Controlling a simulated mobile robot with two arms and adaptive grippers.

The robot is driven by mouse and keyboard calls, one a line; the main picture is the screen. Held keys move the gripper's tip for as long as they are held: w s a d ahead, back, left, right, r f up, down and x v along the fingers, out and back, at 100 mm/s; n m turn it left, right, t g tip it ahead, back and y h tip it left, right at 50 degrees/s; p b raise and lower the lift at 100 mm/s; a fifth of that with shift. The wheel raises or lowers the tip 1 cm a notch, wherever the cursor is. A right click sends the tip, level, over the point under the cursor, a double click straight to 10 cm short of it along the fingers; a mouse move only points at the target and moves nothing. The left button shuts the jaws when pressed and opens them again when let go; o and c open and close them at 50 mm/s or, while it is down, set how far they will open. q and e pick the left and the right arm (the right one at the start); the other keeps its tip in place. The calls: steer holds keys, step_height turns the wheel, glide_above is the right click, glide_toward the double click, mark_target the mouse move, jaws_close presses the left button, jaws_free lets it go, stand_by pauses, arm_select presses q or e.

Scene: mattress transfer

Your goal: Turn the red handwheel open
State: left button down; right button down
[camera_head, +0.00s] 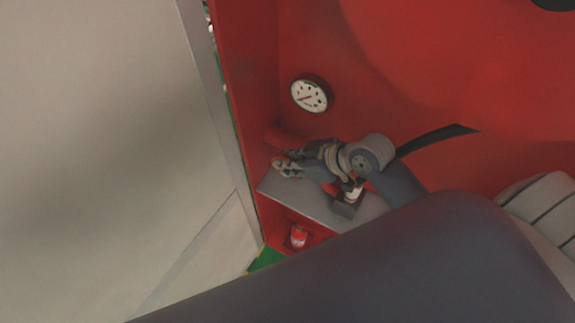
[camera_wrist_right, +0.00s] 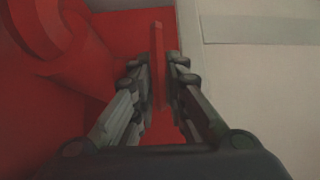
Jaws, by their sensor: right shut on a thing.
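My right gripper (camera_head: 284,164) is low in the middle of the head view, beside a red pipe-like stub (camera_head: 285,138) on the red wall. In the right wrist view, the fingers of this gripper (camera_wrist_right: 158,68) are closed on both sides of a narrow red bar (camera_wrist_right: 158,38). I take the bar to be part of the red handwheel, seen edge-on. The rest of the wheel cannot be made out, and in the head view the gripper hides it. My left gripper is out of view.
A round white gauge (camera_head: 310,95) is on the red wall above the gripper. A pale panel (camera_head: 90,120) fills the left side.

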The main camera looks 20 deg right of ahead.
steer(key=shift+s+d+f+t+y+b, duration=0.15)
steer(key=shift+f+t+y+b, duration=0.35)
steer(key=shift+b, duration=0.65)
steer(key=shift+r+t+y+b, duration=0.3)
steer(key=shift+r+t+b, duration=0.05)
steer(key=shift+t+b, duration=0.2)
steer(key=c, duration=1.6)
jaws_free()
step_height(320, 180, up, 10)
steer(key=shift+r, duration=0.1)
